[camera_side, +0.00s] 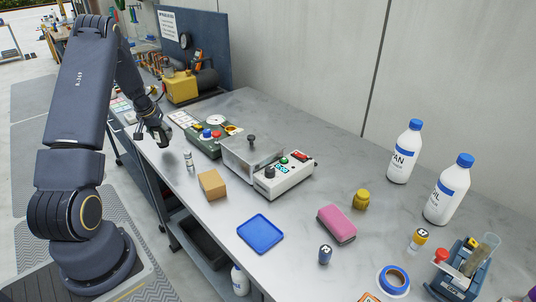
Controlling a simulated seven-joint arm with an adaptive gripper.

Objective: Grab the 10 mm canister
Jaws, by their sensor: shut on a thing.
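My gripper (161,134) is at the end of the arm, near the left edge of the bench. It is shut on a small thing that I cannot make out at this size. A small white canister with a grey top (189,161) stands upright on the bench, to the lower right of my gripper and apart from it. A dark blue canister (325,255) stands near the front of the bench. A canister with a yellow cap (419,239) stands further right. I cannot read a 10 mm mark on any of them.
A blue tray (261,234) and a pink case (337,224) lie on the grey bench (345,170). Two white bottles stand at right.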

